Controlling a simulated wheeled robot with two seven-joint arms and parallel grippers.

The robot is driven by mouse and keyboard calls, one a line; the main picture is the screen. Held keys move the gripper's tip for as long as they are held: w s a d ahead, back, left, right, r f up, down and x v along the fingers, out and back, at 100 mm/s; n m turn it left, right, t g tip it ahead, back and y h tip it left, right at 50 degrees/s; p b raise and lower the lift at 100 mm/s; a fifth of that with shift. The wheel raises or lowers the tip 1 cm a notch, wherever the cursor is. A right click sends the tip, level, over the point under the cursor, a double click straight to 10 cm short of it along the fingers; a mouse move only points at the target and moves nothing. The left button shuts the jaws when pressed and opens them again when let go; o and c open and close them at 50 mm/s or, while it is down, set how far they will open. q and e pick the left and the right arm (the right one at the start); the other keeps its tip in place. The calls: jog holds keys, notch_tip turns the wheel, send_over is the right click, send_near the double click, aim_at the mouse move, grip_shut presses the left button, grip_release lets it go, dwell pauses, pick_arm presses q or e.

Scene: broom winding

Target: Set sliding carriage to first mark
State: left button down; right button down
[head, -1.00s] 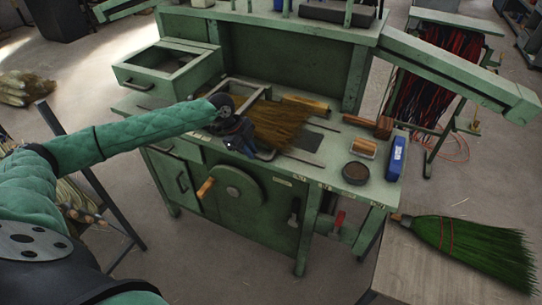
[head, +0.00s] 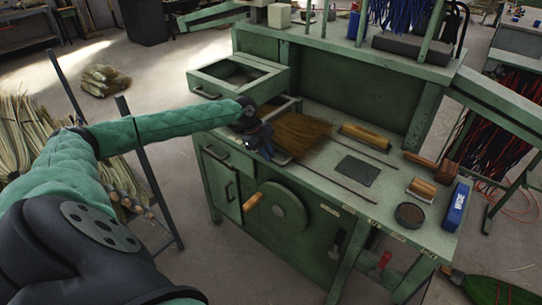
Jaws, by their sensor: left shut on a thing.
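My left gripper (head: 258,140) is over the left part of the green workbench (head: 345,205). It is shut on the sliding carriage (head: 282,158), which is mostly hidden behind the gripper at the left end of the dark slots. A bundle of brown bristles (head: 303,137) lies just right of the gripper. Small pale labels (head: 330,210) run along the bench's front edge; I cannot read them. My right gripper is not in view.
A wooden roller (head: 366,136), a dark plate (head: 357,170), a small brush (head: 422,190), a round tin (head: 409,214) and a blue box (head: 456,207) sit on the bench to the right. An open drawer (head: 240,82) stands behind my arm. A crank wheel (head: 283,207) is on the front.

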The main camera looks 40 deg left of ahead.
pick_arm(q)
jog(key=shift+r, duration=0.1)
jog(key=c, duration=1.4)
grip_release()
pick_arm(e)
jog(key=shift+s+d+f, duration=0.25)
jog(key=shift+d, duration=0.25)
